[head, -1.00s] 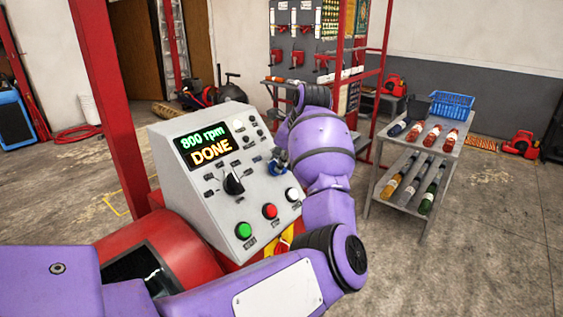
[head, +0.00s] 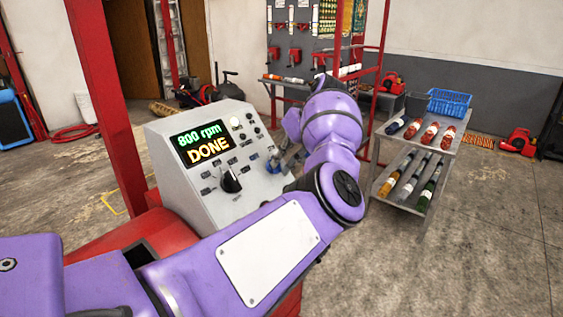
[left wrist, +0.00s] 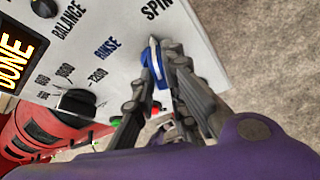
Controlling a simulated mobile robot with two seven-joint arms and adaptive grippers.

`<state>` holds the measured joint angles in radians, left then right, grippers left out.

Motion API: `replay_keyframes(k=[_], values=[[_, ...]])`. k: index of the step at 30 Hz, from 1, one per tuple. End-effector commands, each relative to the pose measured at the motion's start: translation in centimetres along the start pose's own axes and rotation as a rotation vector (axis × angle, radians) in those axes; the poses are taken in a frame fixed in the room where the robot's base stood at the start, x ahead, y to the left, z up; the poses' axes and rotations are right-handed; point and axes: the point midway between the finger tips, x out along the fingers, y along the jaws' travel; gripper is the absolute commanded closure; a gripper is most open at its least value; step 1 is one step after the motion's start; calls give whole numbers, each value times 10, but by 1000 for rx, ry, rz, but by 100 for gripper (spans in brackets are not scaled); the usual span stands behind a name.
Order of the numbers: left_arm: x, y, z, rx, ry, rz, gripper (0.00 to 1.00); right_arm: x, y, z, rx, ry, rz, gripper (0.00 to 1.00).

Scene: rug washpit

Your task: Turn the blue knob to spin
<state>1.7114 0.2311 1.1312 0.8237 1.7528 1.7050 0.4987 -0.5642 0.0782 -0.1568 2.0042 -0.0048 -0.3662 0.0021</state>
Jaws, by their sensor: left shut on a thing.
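The blue knob (head: 273,166) sits on the right side of the grey sloped control panel (head: 180,200). In the left wrist view the blue knob (left wrist: 153,62) has a pale stripe and stands near the printed words RINSE and SPIN, its upper end toward SPIN. My left gripper (head: 281,160) reaches it from the right and is shut on it. Its dark fingers (left wrist: 155,78) lie either side of the knob in the left wrist view and partly cover it. The display (head: 202,143) reads 800 rpm DONE. My right gripper is not in view.
A black dial (head: 231,180) sits left of the blue knob, with small switches around it. My left arm covers the panel's lower front. A grey cart (head: 402,203) with bottles and a blue basket (head: 450,103) stands right. A red post (head: 108,100) rises at left.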

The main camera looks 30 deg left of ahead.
Motion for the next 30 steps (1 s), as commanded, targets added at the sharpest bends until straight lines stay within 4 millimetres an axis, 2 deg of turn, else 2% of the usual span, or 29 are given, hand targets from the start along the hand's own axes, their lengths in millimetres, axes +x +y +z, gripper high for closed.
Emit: replay_keyframes(k=[1, 22, 23, 25, 27, 30], values=[[6, -1, -4, 23, 9, 14, 100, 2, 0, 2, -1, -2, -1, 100], [6, -1, -4, 87, 10, 42, 100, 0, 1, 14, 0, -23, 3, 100], [6, -1, -4, 88, 11, 42, 85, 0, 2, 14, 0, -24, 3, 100], [6, -1, -4, 87, 10, 42, 76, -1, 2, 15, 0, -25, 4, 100], [6, -1, -4, 87, 10, 41, 69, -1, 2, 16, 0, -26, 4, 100], [5, -1, -3, 86, 9, 41, 69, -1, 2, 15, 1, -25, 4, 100]])
